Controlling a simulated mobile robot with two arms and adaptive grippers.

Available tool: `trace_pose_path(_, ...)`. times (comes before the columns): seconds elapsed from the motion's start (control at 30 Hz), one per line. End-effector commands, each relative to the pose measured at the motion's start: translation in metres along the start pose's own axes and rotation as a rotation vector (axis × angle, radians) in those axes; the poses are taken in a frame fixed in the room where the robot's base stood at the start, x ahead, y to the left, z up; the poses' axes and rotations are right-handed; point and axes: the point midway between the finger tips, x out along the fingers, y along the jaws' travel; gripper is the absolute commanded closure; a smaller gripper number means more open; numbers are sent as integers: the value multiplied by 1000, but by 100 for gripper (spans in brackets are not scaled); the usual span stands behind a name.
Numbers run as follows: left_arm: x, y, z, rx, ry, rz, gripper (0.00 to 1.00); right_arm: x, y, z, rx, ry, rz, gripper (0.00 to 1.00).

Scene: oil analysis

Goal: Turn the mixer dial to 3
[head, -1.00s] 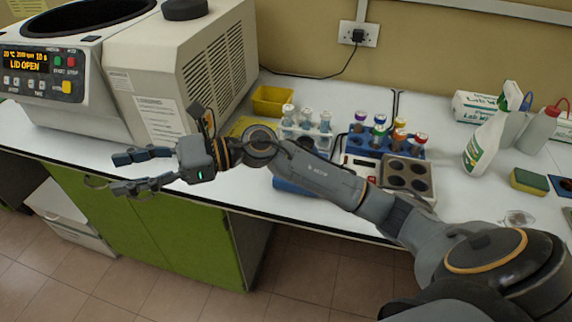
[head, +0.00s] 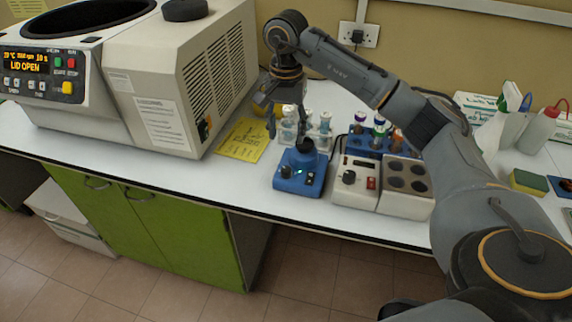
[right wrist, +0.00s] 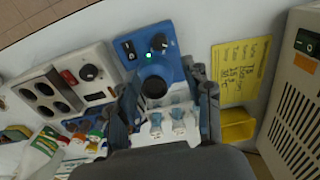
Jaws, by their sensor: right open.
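The blue mixer (head: 297,184) stands near the front of the white bench, with a black round cup on top. Its small black dial (head: 286,171) is on the left of its front panel; a switch and a small green light are beside it. In the right wrist view the dial (right wrist: 158,42) is clear at the top, but its setting cannot be read. My right gripper (head: 289,137) points down over the back of the mixer, open and empty. In the right wrist view its fingers (right wrist: 164,92) stand either side of the black cup, apart from the dial. My left gripper is out of view.
A beige heater block (head: 354,196) stands close right of the mixer. A tube rack (head: 318,140) is behind it, partly hidden by my gripper. A yellow note (head: 243,140) lies left, beside the large centrifuge (head: 175,80). Bench is clear in front of the centrifuge.

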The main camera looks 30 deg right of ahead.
Motion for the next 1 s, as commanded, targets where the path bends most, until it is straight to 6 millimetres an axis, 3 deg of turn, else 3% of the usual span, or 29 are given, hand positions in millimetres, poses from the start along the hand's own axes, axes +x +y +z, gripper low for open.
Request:
trace_pose_path(0.3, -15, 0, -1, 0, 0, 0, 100, 68, 1, 2, 0, -4, 2, 50)
trace_pose_path(0.5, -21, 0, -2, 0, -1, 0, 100, 100, -1, 2, -1, -4, -1, 50)
trace_pose_path(0.7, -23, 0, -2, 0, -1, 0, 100, 115, -1, 1, -1, -2, -2, 50)
trace_pose_path(1.0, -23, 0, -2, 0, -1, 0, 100, 117, -1, 1, -1, -2, -3, 52)
